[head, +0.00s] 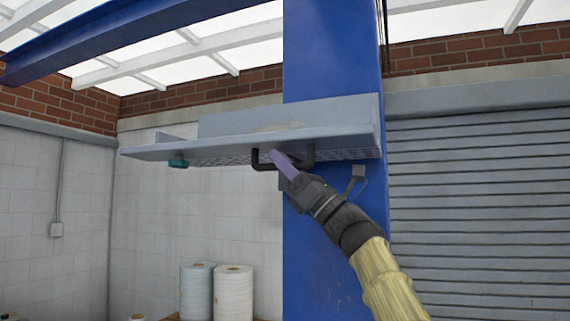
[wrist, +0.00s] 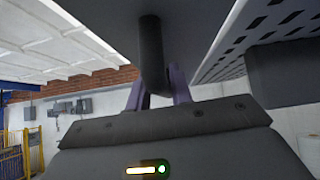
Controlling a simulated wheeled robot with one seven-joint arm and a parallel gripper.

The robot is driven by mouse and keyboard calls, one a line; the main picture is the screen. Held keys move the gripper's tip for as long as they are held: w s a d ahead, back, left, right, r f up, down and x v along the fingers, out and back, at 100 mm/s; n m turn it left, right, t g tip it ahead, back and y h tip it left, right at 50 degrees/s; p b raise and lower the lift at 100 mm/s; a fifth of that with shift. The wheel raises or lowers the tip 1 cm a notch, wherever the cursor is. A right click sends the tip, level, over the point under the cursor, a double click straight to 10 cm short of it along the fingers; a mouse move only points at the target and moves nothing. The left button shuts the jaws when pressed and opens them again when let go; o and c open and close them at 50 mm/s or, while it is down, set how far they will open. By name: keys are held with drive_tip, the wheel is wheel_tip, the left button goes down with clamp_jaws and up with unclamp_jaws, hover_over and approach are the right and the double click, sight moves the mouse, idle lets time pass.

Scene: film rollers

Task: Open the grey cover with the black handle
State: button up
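The grey cover (head: 225,147) is a wide panel tilted up near level, high on the blue column in the head view, with its slotted underside showing. Its black handle (head: 284,166) hangs below the front edge. My gripper (head: 284,163) reaches up from the lower right, with its purple fingers at the handle. In the wrist view the handle (wrist: 151,50) comes down between the two purple fingers (wrist: 159,90), which appear to touch it on both sides. The far part of the handle is hidden there. The cover's grey underside (wrist: 100,25) also fills the top of that view.
The blue column (head: 325,250) stands close behind my arm. A grey roller shutter (head: 480,210) is at right. White film rolls (head: 233,293) stand below left. A teal part (head: 178,162) hangs under the cover's left end. Space left of my arm is open.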

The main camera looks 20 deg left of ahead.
drive_tip(key=shift+o, duration=1.1)
drive_tip(key=shift+d+f+b, duration=0.25)
drive_tip(key=shift+f+b, duration=0.15)
drive_tip(key=shift+b, duration=0.05)
drive_tip(key=b+v, duration=1.1)
drive_tip(key=v, duration=0.5)
drive_tip(key=shift+d+t, duration=0.3)
drive_tip(key=shift+d, duration=0.05)
drive_tip(key=shift+s+f, duration=0.1)
